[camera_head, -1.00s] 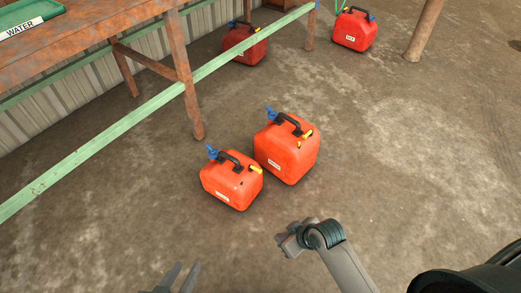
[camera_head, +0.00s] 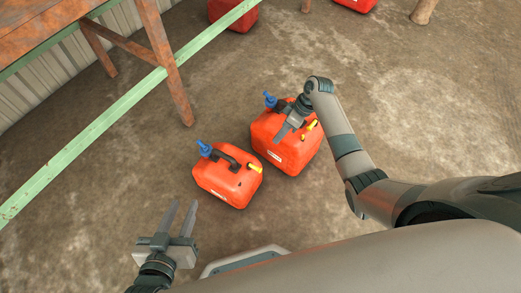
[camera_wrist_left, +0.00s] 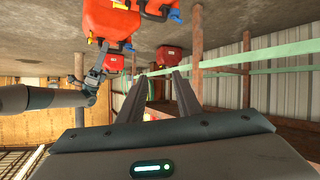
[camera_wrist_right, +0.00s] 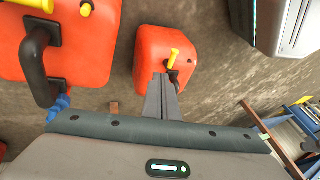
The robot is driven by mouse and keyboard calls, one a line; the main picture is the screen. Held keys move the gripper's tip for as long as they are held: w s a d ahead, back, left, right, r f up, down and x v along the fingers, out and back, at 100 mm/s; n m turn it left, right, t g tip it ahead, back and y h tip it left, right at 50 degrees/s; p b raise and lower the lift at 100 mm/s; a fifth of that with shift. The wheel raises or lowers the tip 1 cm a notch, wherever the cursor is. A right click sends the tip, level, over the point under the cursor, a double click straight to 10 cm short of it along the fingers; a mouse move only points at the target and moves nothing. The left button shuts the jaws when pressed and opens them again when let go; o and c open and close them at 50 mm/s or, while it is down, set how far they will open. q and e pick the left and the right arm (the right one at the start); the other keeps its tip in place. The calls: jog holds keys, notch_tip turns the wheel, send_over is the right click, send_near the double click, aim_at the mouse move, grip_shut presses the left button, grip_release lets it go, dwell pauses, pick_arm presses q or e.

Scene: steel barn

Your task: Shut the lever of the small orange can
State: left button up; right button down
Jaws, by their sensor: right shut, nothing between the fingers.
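The small orange can (camera_head: 226,184) stands on the floor with a black handle, a blue spout and a yellow lever (camera_head: 255,168). In the right wrist view it is the middle can (camera_wrist_right: 165,45), its yellow lever (camera_wrist_right: 173,56) sticking out from the top. My right gripper (camera_head: 280,138) is shut and empty. In the head view it overlaps the top of the larger can (camera_head: 287,158). In the right wrist view its fingertips (camera_wrist_right: 162,76) overlap the small can's edge, near the lever; I cannot tell contact. My left gripper (camera_head: 182,203) is open and empty, left of the small can.
The larger can stands close beside the small one, with its own yellow lever (camera_head: 311,125). A green rail (camera_head: 100,125) and a rusty table leg (camera_head: 165,70) are to the left. More red cans (camera_head: 236,14) stand at the back.

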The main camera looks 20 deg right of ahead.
jog(key=shift+w+r, duration=0.15)
dwell(0.3)
